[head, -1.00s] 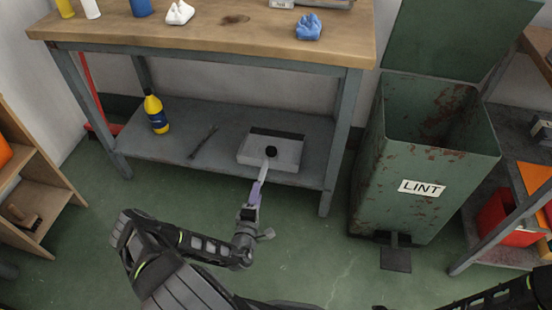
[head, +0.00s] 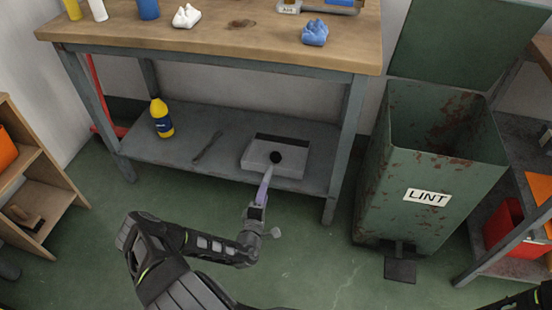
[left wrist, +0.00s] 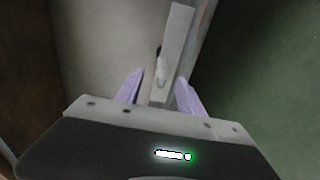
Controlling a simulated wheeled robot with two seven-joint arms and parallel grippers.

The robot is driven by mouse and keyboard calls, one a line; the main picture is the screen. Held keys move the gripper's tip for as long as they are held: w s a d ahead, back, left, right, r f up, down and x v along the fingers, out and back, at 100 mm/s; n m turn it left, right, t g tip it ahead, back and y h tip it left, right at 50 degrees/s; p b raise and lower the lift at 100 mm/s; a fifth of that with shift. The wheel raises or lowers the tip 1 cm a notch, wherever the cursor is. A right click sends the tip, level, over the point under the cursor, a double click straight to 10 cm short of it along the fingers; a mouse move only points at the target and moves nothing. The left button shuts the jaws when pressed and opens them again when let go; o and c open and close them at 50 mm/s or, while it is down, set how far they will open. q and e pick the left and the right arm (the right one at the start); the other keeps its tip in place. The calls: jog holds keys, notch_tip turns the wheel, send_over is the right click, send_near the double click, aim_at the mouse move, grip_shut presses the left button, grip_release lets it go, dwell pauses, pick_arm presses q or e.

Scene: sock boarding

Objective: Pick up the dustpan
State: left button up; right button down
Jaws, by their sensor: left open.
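The dustpan (head: 291,167) is a flat grey tray with a dark back edge. It lies on the workbench's lower shelf, near the front, with a round black part at its middle. My left gripper (head: 267,172), with purple fingers, is at the shelf's front edge just below the dustpan and overlaps its front in the head view. In the left wrist view the gripper (left wrist: 159,76) is open, with a pale grey bar (left wrist: 178,45) running between and beyond the fingers. I cannot tell whether this bar belongs to the dustpan or whether the fingers touch it. My right gripper is out of view.
The lower shelf (head: 185,168) also holds a yellow bottle (head: 162,118) and a thin dark tool (head: 207,147). A bench leg (head: 345,150) and the green lint bin (head: 430,165) stand to the right. The wooden benchtop (head: 215,45) overhangs the shelf.

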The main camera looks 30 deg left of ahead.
pick_arm(q)
jog(key=b+x, duration=0.2)
jog(key=x, duration=0.2)
jog(key=shift+w+a+f+b, duration=0.15)
jog(key=shift+f+b, duration=0.2)
jog(key=shift+b, duration=0.05)
jog(key=shift+w+a, duration=0.1)
jog(key=shift+w, duration=0.15)
jog(key=shift+r, duration=0.15)
grip_shut()
dwell(0.4)
